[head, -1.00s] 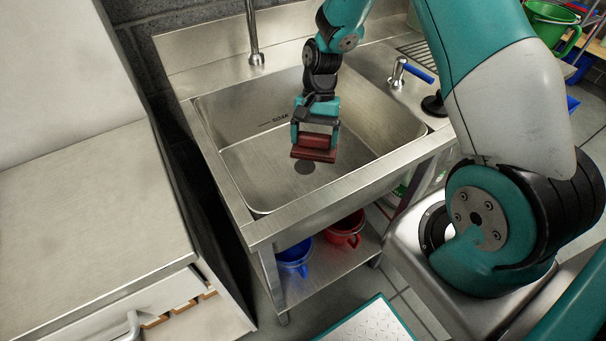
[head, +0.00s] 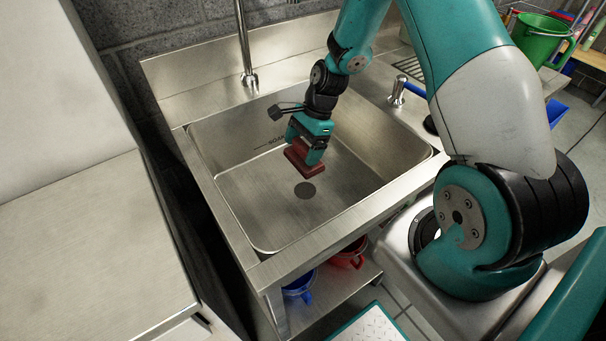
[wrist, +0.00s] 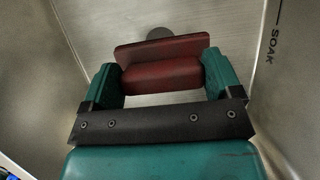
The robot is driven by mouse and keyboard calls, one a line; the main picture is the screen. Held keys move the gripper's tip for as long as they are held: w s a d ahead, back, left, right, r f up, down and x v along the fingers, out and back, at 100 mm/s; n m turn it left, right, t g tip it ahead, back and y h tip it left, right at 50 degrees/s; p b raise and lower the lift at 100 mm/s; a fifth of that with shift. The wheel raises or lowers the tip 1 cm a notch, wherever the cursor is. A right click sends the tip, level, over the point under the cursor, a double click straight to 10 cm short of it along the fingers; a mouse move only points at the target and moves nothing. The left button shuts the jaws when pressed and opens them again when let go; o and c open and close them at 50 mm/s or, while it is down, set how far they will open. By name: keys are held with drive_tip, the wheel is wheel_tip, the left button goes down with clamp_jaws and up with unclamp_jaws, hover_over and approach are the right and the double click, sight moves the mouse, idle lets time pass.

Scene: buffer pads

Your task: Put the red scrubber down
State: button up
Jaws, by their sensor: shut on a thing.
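The red scrubber (head: 305,163) is a dark red block with a wider plate on its lower side. My gripper (head: 308,153) is shut on it, and it shows over the steel sink basin (head: 262,210). In the wrist view the scrubber (wrist: 162,72) sits between the two teal fingers of my gripper (wrist: 163,77), with the basin floor behind it. The drain is partly hidden behind the scrubber in the wrist view. I cannot tell the exact gap between scrubber and basin floor.
The basin is otherwise empty, with a SOAK marking (wrist: 272,42) on its wall. A tap (head: 246,60) stands at the back rim. A steel counter (head: 85,245) lies to the left. A blue bucket (head: 301,285) and a red bucket (head: 348,254) stand on the shelf underneath.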

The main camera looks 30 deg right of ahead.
wheel_tip(320, 180, down, 10)
drive_tip(key=shift+f, duration=0.25)
drive_tip(key=shift+f, duration=0.15)
